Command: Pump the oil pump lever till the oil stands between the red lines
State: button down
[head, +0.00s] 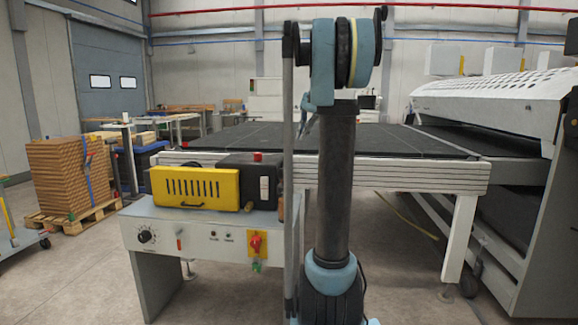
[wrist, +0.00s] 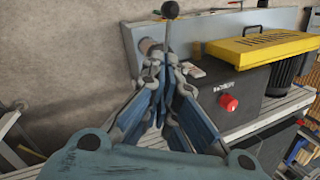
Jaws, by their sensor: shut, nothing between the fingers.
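A thin upright lever with a black ball knob (wrist: 171,8) shows at the top of the wrist view. Its lower end is hidden behind my gripper's fingers, and a brownish round part (wrist: 150,47) sits just left of it. My gripper (wrist: 163,75) is shut and empty, its blue-grey fingers drawn together in front of the lever in the picture. I cannot tell whether they touch it. In the head view my arm covers most of that area; a small copper-brown part (head: 281,208) shows at its left edge. No oil level or red lines can be made out.
A black box (head: 235,172) with a red button (wrist: 229,102) and a yellow slotted cover (head: 195,188) stand beside the lever area, on a grey control bench (head: 195,232). A wide dark-topped table (head: 400,140) lies behind. A large white machine (head: 500,95) stands right.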

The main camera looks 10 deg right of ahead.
jog(key=shift+w+d+r, duration=0.2)
jog(key=shift+w+r, duration=0.05)
jog(key=shift+w, duration=0.25)
jog(key=s+a+x, duration=0.1)
jog(key=s+x, duration=0.1)
jog(key=x, duration=1.1)
jog(key=shift+s+a+r, duration=0.2)
jog(key=shift+a+r, duration=0.1)
jog(key=shift+a, duration=0.1)
jog(key=shift+d, duration=0.15)
jog(key=shift+s, duration=0.1)
